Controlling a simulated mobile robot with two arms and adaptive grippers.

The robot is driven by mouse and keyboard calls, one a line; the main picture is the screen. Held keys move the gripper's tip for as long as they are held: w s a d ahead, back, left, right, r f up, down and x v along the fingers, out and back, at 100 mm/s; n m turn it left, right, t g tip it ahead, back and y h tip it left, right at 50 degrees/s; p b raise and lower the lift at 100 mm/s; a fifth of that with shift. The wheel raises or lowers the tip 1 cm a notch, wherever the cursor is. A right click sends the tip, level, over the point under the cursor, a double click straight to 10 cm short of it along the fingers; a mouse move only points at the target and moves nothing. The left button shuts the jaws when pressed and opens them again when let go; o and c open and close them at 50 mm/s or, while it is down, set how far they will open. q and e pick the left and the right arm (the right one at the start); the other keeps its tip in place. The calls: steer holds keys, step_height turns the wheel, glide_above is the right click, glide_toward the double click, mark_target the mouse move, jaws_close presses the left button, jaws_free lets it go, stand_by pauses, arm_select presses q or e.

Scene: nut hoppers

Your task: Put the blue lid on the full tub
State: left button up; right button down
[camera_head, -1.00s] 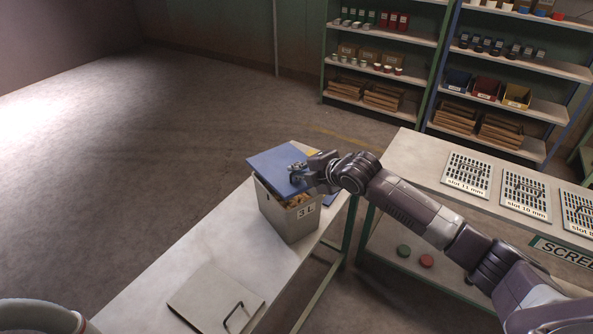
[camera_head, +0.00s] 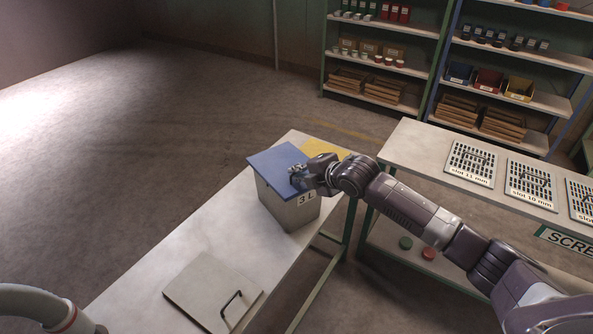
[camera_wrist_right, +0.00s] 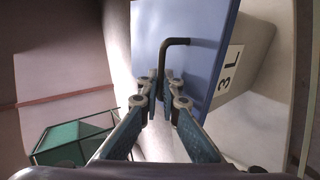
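The blue lid (camera_head: 280,168) lies about level over the top of the grey tub marked 3 L (camera_head: 288,211), which stands on the pale bench. It hides the tub's contents, and I cannot tell if it is fully seated. My right gripper (camera_head: 298,178) is at the lid's right side. In the right wrist view, the fingers of my right gripper (camera_wrist_right: 164,108) are closed around the lid's dark bent handle (camera_wrist_right: 175,42). The lid's blue face (camera_wrist_right: 205,65) and the tub's 3 L label (camera_wrist_right: 228,72) show there too. My left gripper is out of view.
A grey lid or plate with a dark handle (camera_head: 205,293) lies on the near part of the bench (camera_head: 150,265). A yellow flat patch (camera_head: 324,148) is behind the tub. The right bench (camera_head: 425,155) carries slotted screens (camera_head: 470,164). Shelves stand at the back.

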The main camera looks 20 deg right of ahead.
steer(key=shift+f, duration=0.1)
steer(key=c, duration=2.1)
jaws_free()
steer(key=v, duration=1.2)
